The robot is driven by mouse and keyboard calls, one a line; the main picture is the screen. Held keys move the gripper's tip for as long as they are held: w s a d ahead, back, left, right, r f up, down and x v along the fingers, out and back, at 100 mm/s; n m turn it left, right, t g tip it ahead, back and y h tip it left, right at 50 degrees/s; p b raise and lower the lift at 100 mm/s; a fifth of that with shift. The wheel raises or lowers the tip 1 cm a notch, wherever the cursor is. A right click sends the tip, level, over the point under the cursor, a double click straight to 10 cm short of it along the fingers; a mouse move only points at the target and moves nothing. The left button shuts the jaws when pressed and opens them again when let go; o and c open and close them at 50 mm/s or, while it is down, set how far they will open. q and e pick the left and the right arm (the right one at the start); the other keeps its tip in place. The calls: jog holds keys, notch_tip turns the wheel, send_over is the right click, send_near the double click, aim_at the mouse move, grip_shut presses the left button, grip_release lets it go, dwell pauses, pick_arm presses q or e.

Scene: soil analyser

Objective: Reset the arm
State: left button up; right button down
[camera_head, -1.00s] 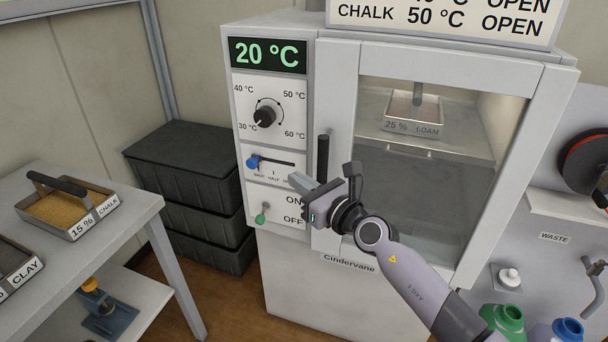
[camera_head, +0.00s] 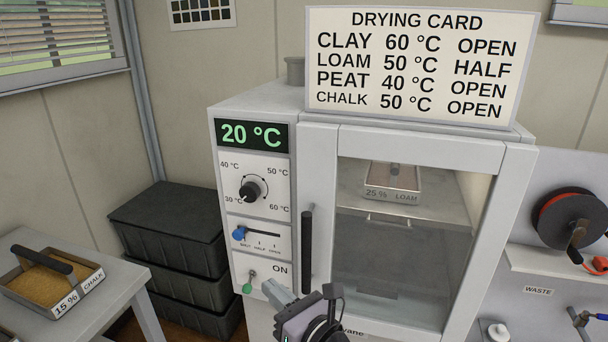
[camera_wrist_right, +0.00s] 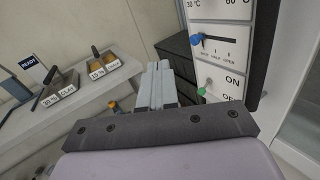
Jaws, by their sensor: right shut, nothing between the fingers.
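My right gripper (camera_head: 270,287) is shut and empty, low in front of the oven's control panel, partly covering the label below ON. It also shows in the right wrist view (camera_wrist_right: 157,82), fingers together. The oven (camera_head: 325,230) has its door shut and its display (camera_head: 252,135) reads 20 °C. The black dial (camera_head: 250,190) sits among the temperature marks. The blue vent slider (camera_head: 239,233) is at the left end, by SHUT. The green-tipped switch (camera_head: 247,287) hangs downward, left of my fingertips; I cannot tell whether they touch. My left gripper is not in view.
A tray labelled 25 % LOAM (camera_head: 392,190) stands inside the oven. The vertical door handle (camera_head: 307,250) is just right of the panel. Black crates (camera_head: 170,230) are stacked left of the oven. A chalk tray (camera_head: 55,285) sits on the left table. A drying card (camera_head: 420,70) stands on top.

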jog(key=s+d+f+m+t+h, duration=0.1)
jog(key=s+d+f+m+h, duration=0.35)
jog(key=d+m, duration=0.55)
jog(key=s+d+f+m+t+h, duration=0.25)
jog(key=d+f+m, duration=0.35)
jog(key=m, duration=0.8)
jog(key=s+d+f+m+g+h, duration=0.1)
jog(key=s+d+f+m+g, duration=0.2)
jog(key=s+d+f+m, duration=0.2)
jog(key=s+d+f+m+g+h, duration=0.2)
jog(key=s+d+f+m, duration=0.3)
jog(key=s+m, duration=0.6)
jog(key=shift+d+m+g, duration=0.55)
jog(key=shift+d+m, duration=0.05)
jog(key=shift+m, duration=0.1)
